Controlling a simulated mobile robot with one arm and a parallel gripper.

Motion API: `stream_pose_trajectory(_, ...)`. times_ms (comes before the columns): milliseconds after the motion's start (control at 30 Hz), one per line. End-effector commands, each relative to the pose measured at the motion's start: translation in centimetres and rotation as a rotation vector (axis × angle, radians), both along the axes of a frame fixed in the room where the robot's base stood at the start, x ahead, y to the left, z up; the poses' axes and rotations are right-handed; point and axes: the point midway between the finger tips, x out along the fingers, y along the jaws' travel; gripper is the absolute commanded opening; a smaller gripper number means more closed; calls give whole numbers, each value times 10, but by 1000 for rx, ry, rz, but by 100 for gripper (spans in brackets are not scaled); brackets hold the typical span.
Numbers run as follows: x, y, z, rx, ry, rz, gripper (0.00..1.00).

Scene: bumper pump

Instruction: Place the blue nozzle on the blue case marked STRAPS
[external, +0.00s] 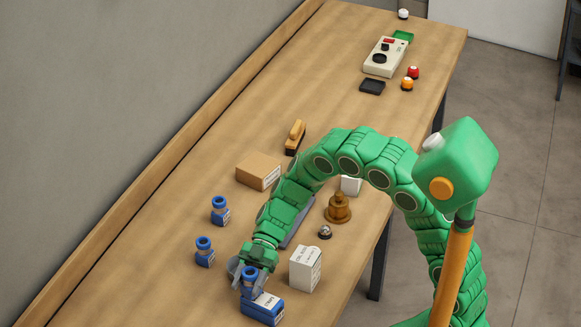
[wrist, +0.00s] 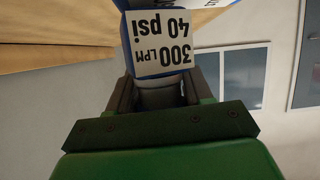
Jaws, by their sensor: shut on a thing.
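My gripper (external: 243,271) is shut on a blue nozzle (external: 250,283) at the bottom of the external view. In the wrist view the held nozzle (wrist: 160,40) shows a white label reading "300 LPM 40 psi", upside down, between the fingers. The blue case marked STRAPS (external: 263,309) lies on the table just below and to the right of the held nozzle. The nozzle overlaps the case's back left part in the picture. I cannot tell whether they touch. Two more blue nozzles stand upright on the table, one farther (external: 220,211) and one nearer (external: 204,253).
A white box (external: 305,269) stands close to the right of my gripper. A cardboard box (external: 258,171), a brush (external: 295,135), a brass fitting (external: 338,209) and a small bell-like item (external: 325,232) are farther up. A control box (external: 385,57) is at the far end.

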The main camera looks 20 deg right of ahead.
Motion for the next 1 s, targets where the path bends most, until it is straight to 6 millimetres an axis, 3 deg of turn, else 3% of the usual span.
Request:
stream_pose_trajectory(433, 0, 0, -7, -1, 1, 0, 11)
stream_pose_trajectory(467, 0, 0, -7, 0, 0, 0, 51)
stream_pose_trajectory(600, 0, 0, -7, 0, 0, 0, 73)
stream_pose_trajectory(1000, 0, 0, -4, 0, 0, 0, 75)
